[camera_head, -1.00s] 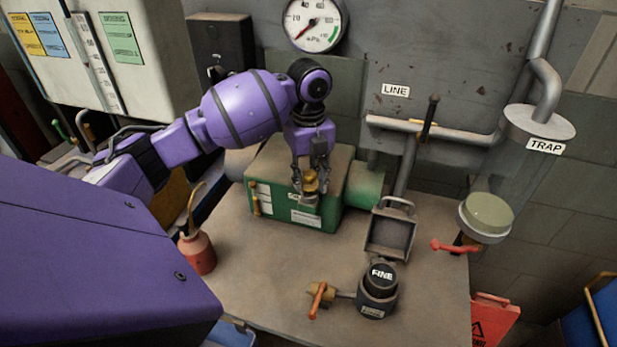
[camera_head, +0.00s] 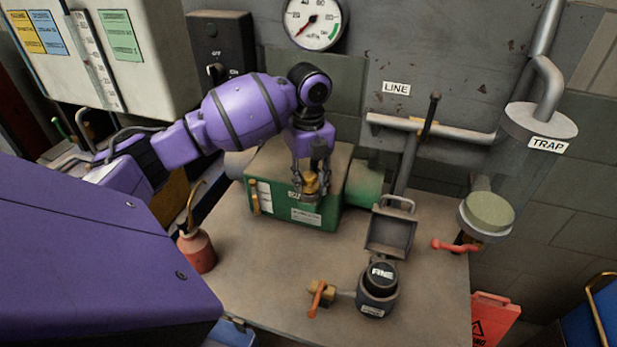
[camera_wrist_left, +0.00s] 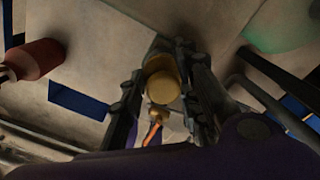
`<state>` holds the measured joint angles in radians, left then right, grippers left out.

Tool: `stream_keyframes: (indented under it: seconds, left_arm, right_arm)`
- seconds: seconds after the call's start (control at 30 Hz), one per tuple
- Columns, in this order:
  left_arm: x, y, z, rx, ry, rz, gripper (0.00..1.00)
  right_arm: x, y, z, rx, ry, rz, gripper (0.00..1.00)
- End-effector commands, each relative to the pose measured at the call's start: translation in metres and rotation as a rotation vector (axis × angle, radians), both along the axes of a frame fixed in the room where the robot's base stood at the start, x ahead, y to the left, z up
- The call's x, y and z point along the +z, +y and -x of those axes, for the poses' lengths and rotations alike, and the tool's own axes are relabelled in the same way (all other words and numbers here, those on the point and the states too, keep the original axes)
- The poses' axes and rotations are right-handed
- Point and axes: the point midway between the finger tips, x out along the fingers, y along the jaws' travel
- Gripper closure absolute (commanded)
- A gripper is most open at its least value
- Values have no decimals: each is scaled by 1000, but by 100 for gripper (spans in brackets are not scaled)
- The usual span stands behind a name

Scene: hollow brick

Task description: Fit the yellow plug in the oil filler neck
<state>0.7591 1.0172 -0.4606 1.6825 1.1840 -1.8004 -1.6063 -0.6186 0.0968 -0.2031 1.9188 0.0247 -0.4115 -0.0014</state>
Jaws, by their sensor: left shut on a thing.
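My left gripper (camera_head: 311,183) is shut on the yellow plug (camera_head: 310,186), at the front upper edge of the green pump box (camera_head: 275,205). In the left wrist view the round plug (camera_wrist_left: 163,86) sits between the two dark fingers of the gripper (camera_wrist_left: 165,95). I cannot make out the oil filler neck; the gripper and plug cover that part of the box. I cannot tell whether the plug touches the box. My right gripper is not in view.
A red oil can (camera_head: 198,250) stands left of the green box. A grey scoop-like tray (camera_head: 390,232) and a black-capped fitting (camera_head: 378,290) with an orange handle (camera_head: 316,300) are to the right. The glass trap (camera_head: 515,170) hangs at right.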

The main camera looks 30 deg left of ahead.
Motion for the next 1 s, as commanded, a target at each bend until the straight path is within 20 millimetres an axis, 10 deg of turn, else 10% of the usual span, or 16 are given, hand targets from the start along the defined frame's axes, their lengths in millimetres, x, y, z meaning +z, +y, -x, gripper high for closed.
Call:
stream_keyframes:
  seconds: [0.57,0.6,0.73,1.0]
  left_arm:
    - [-12,0,0,0,1,0,92]
    - [-12,0,0,0,1,0,68]
    - [-13,0,1,0,3,1,51]
    - [-11,0,0,0,1,0,48]
  right_arm:
    - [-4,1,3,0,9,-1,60]
    - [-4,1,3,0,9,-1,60]
    - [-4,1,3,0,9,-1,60]
    - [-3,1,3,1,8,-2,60]
